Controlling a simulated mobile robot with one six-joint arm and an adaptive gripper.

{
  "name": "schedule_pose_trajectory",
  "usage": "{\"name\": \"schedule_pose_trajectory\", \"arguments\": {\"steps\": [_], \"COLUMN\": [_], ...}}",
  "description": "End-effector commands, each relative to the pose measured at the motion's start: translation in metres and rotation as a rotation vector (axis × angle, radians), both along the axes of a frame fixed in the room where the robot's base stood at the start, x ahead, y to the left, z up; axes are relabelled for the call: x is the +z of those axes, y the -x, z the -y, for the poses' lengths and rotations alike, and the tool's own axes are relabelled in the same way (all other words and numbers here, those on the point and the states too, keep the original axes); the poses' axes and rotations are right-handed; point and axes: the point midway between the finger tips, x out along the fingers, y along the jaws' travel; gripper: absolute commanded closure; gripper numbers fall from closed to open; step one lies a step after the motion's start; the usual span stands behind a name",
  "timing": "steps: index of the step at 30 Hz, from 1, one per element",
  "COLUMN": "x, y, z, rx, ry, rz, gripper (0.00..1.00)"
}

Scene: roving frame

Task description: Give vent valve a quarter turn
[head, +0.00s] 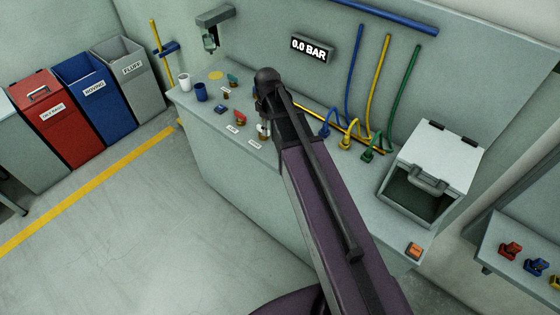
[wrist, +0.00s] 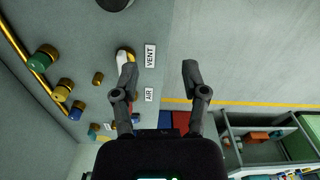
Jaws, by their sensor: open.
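The vent valve (wrist: 123,56), with a pale and yellow top, stands on the bench beside the label marked VENT (wrist: 151,56). In the wrist view it is just beyond my left fingertip, which partly covers it. In the head view the small pale and brass fitting at the bench's front edge (head: 263,131) looks like the same valve, partly behind my arm. My gripper (wrist: 158,74) is open and empty, its fingers spread, with the valve at its left side rather than between the fingertips. I cannot tell whether they touch. The head view hides my fingers behind the arm.
The AIR label (wrist: 149,95) is beside VENT. Brass fittings with green (wrist: 43,58) and yellow (wrist: 63,89) bands line the bench's back. A display (head: 312,45) reads 0.0 BAR. A lidded box (head: 437,158) stands at right. Floor in front is clear.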

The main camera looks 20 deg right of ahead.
Motion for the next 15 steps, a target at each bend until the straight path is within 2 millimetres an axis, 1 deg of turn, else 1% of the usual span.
{"name": "schedule_pose_trajectory", "arguments": {"steps": [1, 15], "x": [-0.002, -0.011], "y": [0.01, 0.067], "z": [0.0, -0.001], "rx": [-0.031, -0.342], "ry": [0.0, 0.0], "rz": [0.0, 0.0], "gripper": [0.43, 0.43]}}
